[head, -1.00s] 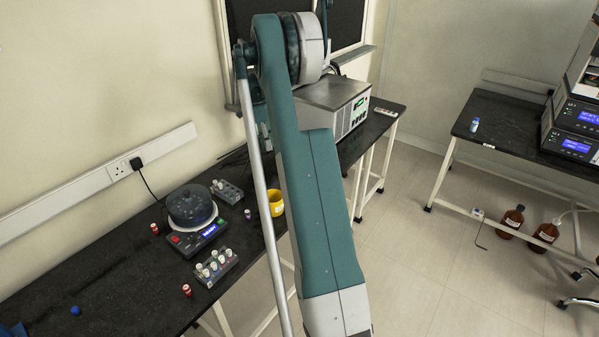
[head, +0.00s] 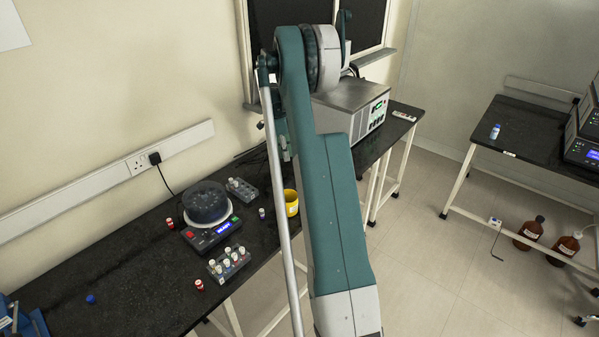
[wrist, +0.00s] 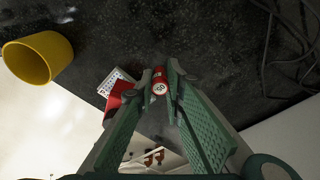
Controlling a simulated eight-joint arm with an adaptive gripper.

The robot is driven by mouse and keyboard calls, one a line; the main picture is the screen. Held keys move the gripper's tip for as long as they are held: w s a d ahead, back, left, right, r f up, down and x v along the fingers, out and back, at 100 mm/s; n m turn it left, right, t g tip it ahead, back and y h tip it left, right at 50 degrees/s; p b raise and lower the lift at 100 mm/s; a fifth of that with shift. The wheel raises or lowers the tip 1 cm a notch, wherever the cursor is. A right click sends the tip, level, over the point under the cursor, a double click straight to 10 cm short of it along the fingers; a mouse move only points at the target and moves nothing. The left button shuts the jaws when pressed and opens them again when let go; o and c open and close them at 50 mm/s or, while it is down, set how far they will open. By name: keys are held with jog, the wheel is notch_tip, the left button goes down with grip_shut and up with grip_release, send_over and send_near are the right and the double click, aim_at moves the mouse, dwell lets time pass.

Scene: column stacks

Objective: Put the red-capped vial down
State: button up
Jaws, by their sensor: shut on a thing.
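In the wrist view my gripper (wrist: 160,86) is shut on the red-capped vial (wrist: 160,80), which sits between the two green fingers. Its red top, with a pale mark, faces the camera; its lower part is hidden. The black bench top (wrist: 210,35) lies beyond it; I cannot tell whether the vial touches it. In the head view my arm hides the gripper's tips and the held vial. Two other red-capped vials stand on the bench there, one left of the round device (head: 170,223) and one nearer the front (head: 199,285).
A yellow mug (head: 291,203) stands by the bench edge, also in the wrist view (wrist: 30,60). A vial rack (head: 229,263), a grey rack (head: 242,188), a device with a dark round top (head: 205,202) and a blue ball (head: 91,299) share the bench. Cables (wrist: 290,45) lie right in the wrist view.

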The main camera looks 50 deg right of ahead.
jog(key=shift+f, duration=2.7)
jog(key=shift+f+b, duration=0.5)
jog(key=shift+f, duration=1.35)
jog(key=shift+f, duration=0.1)
jog(key=o, duration=0.6)
jog(key=shift+o, duration=0.4)
notch_tip(320, 180, up, 12)
jog(key=w+a+p, duration=0.1)
jog(key=shift+w+a, duration=0.15)
